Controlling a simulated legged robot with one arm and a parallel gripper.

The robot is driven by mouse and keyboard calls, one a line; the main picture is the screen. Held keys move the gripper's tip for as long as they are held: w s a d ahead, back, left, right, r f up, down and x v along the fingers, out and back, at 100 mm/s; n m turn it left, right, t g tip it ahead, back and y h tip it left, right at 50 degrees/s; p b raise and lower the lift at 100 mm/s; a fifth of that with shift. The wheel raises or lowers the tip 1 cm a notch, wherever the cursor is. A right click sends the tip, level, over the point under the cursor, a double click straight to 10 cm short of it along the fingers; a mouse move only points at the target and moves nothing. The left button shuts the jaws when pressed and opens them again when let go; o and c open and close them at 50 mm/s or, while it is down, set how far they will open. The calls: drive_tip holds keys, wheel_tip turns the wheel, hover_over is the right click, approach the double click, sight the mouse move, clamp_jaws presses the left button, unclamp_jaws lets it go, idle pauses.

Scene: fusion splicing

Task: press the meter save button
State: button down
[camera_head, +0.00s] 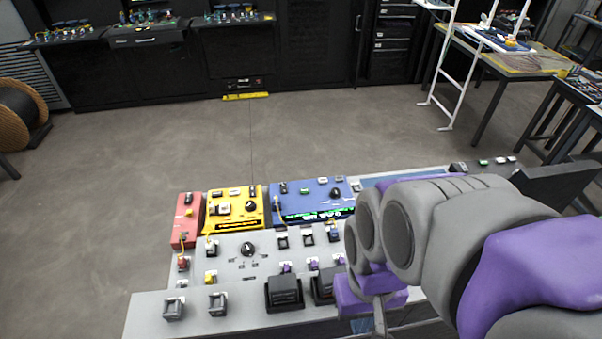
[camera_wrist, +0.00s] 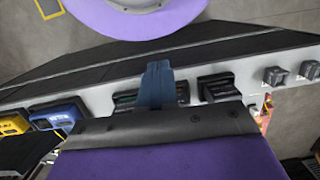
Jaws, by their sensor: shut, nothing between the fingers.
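A blue box with a green lit display (camera_head: 310,215) and a yellow box with a lit display (camera_head: 235,224) stand side by side at the back of the grey bench panel. Both carry small knobs and buttons on top; I cannot read which is the meter or which button is save. In the head view my arm hides the panel's right part.
A red box (camera_head: 186,222) stands left of the yellow one. Two black blocks (camera_head: 284,292) and small grey switches (camera_head: 173,308) sit along the panel's front. A dark slanted screen (camera_head: 560,184) stands at the right. The floor (camera_head: 130,170) behind the bench is clear.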

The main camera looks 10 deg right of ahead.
drive_tip(key=w+a+f+m+t+y, duration=0.1)
drive_tip(key=w+a+m+t+y, duration=0.25)
drive_tip(key=w, duration=1.35)
drive_tip(key=w+a+f+m+y, duration=0.3)
drive_tip(key=w+a, duration=0.4)
drive_tip(key=w, duration=1)
drive_tip(key=m+t+p, duration=0.2)
drive_tip(key=m+t, duration=0.3)
drive_tip(key=m, duration=0.7)
hover_over(306, 191)
wheel_tip(306, 191, down, 16)
drive_tip(key=shift+d+r+h, duration=0.1)
drive_tip(key=shift+h, duration=0.25)
drive_tip(key=shift+b, duration=0.3)
drive_tip(key=shift+f+b, duration=3.05)
drive_tip(key=shift+f, duration=1.35)
drive_tip(key=shift+f, duration=0.15)
drive_tip(key=shift+s+f, duration=0.1)
drive_tip(key=shift+f, duration=0.1)
